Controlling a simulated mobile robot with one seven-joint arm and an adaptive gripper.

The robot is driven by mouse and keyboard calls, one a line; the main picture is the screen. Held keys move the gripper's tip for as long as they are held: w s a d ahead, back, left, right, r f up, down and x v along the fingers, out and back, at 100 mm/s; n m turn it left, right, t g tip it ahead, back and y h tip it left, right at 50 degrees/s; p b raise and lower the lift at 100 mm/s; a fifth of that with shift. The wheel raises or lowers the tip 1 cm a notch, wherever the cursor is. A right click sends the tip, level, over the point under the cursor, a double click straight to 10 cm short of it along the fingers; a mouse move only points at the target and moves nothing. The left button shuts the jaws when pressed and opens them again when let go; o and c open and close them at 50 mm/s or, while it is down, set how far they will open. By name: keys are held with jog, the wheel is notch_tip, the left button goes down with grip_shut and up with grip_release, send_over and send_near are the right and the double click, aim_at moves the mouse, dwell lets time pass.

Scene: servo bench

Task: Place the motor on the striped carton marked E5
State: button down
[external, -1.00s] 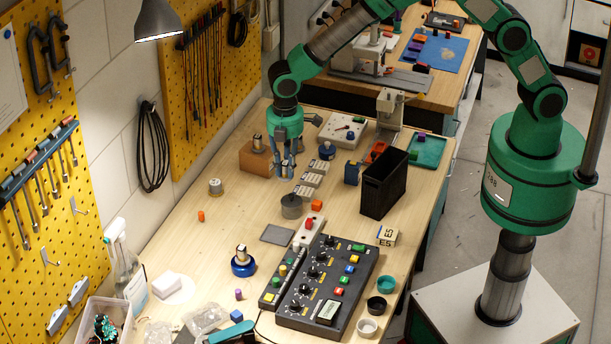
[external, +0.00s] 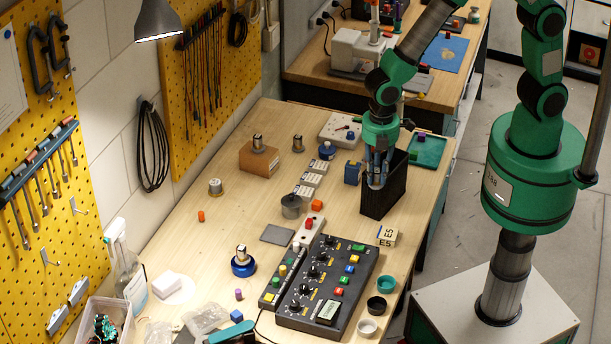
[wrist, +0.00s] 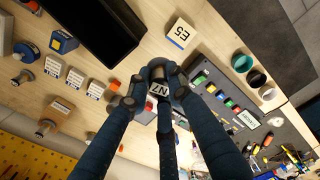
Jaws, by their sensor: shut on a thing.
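My gripper (external: 377,182) hangs in front of the black open bin in the external view, well above the bench. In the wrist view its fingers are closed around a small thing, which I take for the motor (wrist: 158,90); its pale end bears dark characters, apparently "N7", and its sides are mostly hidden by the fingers. The small pale carton marked E5 (external: 387,236) sits on the bench, nearer the camera than the bin. It also shows in the wrist view (wrist: 179,35), beyond the fingertips, its top bare and apart from the held thing.
The tall black bin (external: 394,197) stands close beside the carton. A control panel (external: 322,292) and several small cups (external: 386,284) lie nearer the camera. Other motor-like pieces stand on a brown block (external: 259,160), on a blue round base (external: 243,266) and on the bench (external: 298,143).

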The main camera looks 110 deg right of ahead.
jog(key=s+a+f+n, duration=0.1)
jog(key=s+a, duration=0.2)
jog(key=s, duration=0.6)
jog(key=s+a+f, duration=0.1)
jog(key=s+a, duration=0.2)
jog(key=s, duration=0.6)
notch_tip(320, 180, down, 7)
jog(key=shift+d, duration=0.2)
jog(key=shift+w, duration=0.1)
jog(key=p, duration=0.1)
send_over(388, 233)
jog(key=shift+f, duration=0.75)
jog(key=shift+f, duration=0.1)
jog(key=shift+f+p, duration=0.3)
jog(key=shift+f, duration=1.4)
jog(key=shift+f, duration=0.15)
